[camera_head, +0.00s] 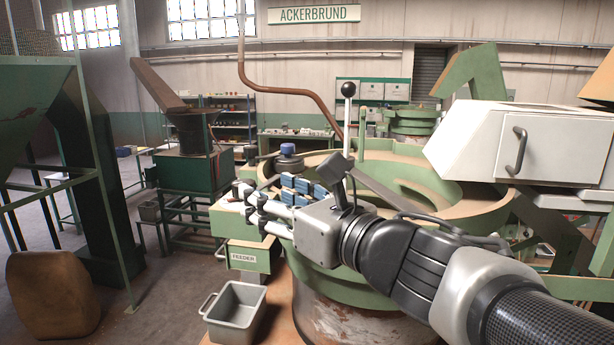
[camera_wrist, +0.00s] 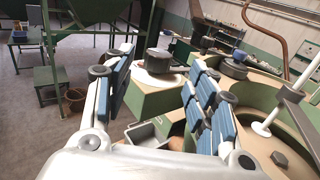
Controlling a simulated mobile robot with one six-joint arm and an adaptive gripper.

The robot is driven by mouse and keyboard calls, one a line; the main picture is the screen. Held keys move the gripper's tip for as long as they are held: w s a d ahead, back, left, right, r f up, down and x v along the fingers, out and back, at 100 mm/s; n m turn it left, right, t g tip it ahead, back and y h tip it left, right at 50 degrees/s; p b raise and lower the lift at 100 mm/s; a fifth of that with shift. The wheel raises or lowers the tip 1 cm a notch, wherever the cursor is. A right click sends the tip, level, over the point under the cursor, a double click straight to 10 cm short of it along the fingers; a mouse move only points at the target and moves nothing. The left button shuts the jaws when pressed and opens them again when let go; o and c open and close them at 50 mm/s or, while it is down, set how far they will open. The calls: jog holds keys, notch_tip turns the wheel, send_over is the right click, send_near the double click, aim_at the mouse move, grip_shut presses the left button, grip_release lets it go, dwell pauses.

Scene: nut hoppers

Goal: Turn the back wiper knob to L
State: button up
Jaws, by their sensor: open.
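My gripper (camera_head: 266,190) is open and empty above the green feeder box, with blue pads on its fingers. In the wrist view the two fingers of my gripper (camera_wrist: 162,78) stand wide apart. A dark round knob (camera_wrist: 158,62) on a pale round plate shows between them, beyond the fingertips, with no visible contact. A second dark knob (camera_wrist: 234,65) stands to its right, past the right finger. The head view shows a dark blue-topped knob (camera_head: 287,150) just behind the gripper. I cannot read any letters by the knobs, nor tell which way they point.
A green bowl (camera_head: 390,285) with a tan rim lies under my arm. An upright lever (camera_head: 348,92) with a black ball stands behind the gripper. A grey bin (camera_head: 236,312) sits below the FEEDER label (camera_head: 243,257). A white housing (camera_head: 560,145) is at right.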

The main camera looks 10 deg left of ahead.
aim_at(244, 182)
jog(key=p+x, duration=0.1)
jog(key=x, duration=0.7)
jog(key=shift+w+a, duration=0.25)
jog(key=shift+a, duration=0.05)
jog(key=shift+c, duration=0.4)
grip_shut()
